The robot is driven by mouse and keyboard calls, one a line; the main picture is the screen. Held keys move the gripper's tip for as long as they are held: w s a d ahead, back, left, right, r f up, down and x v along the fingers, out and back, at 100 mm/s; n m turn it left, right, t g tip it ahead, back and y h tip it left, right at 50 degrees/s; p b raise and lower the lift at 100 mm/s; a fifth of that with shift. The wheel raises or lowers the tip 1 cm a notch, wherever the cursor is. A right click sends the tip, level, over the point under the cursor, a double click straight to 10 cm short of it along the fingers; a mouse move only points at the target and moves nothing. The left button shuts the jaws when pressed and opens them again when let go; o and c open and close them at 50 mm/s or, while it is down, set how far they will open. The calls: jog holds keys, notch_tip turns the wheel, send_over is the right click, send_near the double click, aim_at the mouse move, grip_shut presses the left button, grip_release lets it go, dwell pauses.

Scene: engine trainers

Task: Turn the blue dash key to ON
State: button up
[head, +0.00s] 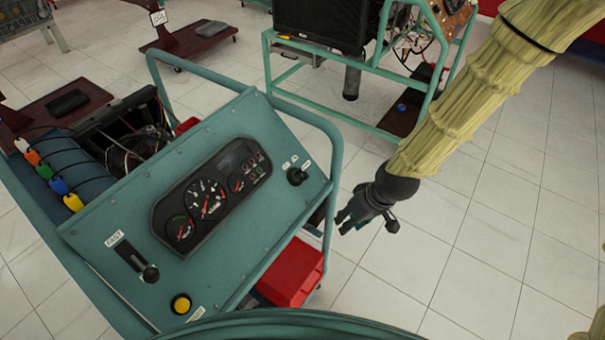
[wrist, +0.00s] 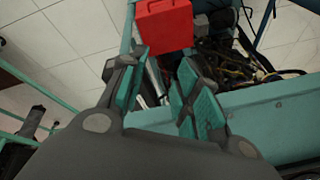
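The teal dash panel (head: 120,215) of an engine trainer faces me in the head view. A black key switch (head: 297,176) sits at its upper right, with small white labels above it too small to read. I cannot tell whether a key is in it. A blue tag (head: 58,187) hangs among several coloured tags at the panel's left; any key on it is not discernible. My gripper (head: 345,222) is in the air to the right of the panel, apart from the switch. In the wrist view my gripper (wrist: 165,75) is open, with nothing between its teal-padded fingers.
The dash has a gauge cluster (head: 212,195), a lever (head: 150,272) and a yellow button (head: 181,304). A teal tube rail (head: 335,150) runs along its right edge. A red box (head: 292,272) is low beside it. Another trainer frame stands behind; floor at right is clear.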

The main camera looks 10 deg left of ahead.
aim_at(303, 170)
jog(key=w+a+r+n+b, duration=0.1)
jog(key=w+a+r+n, duration=0.3)
jog(key=r, duration=0.5)
jog(key=w+a+r+n+b, duration=0.1)
jog(key=a+r+n+b, duration=0.1)
jog(key=a+r, duration=0.6)
jog(key=shift+t+y, duration=0.3)
jog(key=shift+d+p+x, duration=0.2)
jog(key=shift+p+x, duration=0.3)
jog(key=shift+x, duration=1.75)
jog(key=shift+d+p+x, duration=0.2)
jog(key=shift+p+x, duration=0.25)
jog(key=shift+x, duration=1.75)
jog(key=shift+w+f, duration=0.1)
jog(key=shift+f, duration=0.1)
grip_shut()
